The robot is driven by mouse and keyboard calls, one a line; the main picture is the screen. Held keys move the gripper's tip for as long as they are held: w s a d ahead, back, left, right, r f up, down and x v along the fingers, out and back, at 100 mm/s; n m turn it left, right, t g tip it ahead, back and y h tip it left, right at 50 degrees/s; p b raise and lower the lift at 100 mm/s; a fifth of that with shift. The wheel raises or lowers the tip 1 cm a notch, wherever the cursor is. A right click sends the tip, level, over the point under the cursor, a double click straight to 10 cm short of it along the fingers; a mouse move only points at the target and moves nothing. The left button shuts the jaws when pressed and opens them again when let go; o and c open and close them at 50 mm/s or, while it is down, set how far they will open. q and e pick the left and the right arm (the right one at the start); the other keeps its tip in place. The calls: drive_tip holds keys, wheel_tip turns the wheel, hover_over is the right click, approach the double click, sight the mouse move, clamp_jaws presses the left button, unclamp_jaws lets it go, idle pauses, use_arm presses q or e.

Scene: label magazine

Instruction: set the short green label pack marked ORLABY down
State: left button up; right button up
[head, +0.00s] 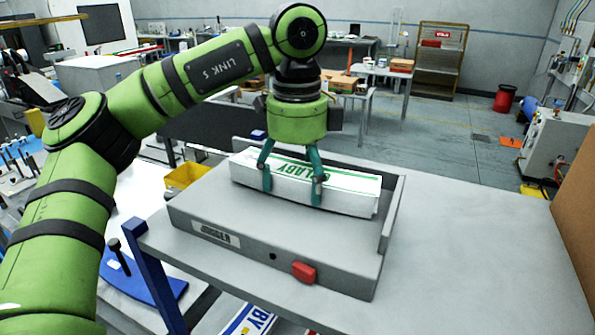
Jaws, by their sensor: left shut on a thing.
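The short label pack (348,193) is a white block with green stripes and green lettering, of which "LABY" shows upside down. My left gripper (292,194) is shut on it from above, with its teal fingers against the pack. The pack lies lengthwise inside the grey tray marked JOGGER (338,275), between the tray's raised back and right walls. I cannot tell whether its underside touches the tray floor. My right gripper is not in view.
A red button (304,272) sits on the tray's front. The grey tabletop (470,250) is clear to the right, with a brown panel (575,190) at the edge. A yellow bin (184,176) is behind left. A blue-lettered pack (249,319) shows below the table's front edge.

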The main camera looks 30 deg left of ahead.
sight(298, 173)
use_arm(q)
drive_tip(key=shift+w+a+f, duration=0.1)
drive_tip(key=shift+f, duration=0.15)
drive_tip(key=o, duration=1.3)
drive_tip(key=shift+d, duration=0.2)
drive_tip(key=shift+o, duration=0.2)
drive_tip(key=shift+a, duration=0.1)
drive_tip(key=shift+r, duration=0.35)
wheel_tip(298, 173, up, 2)
drive_tip(key=shift+r+b, duration=0.15)
drive_tip(key=shift+b, duration=0.5)
wheel_tip(298, 173, up, 9)
drive_tip(key=p, duration=0.2)
drive_tip(key=shift+r, duration=0.2)
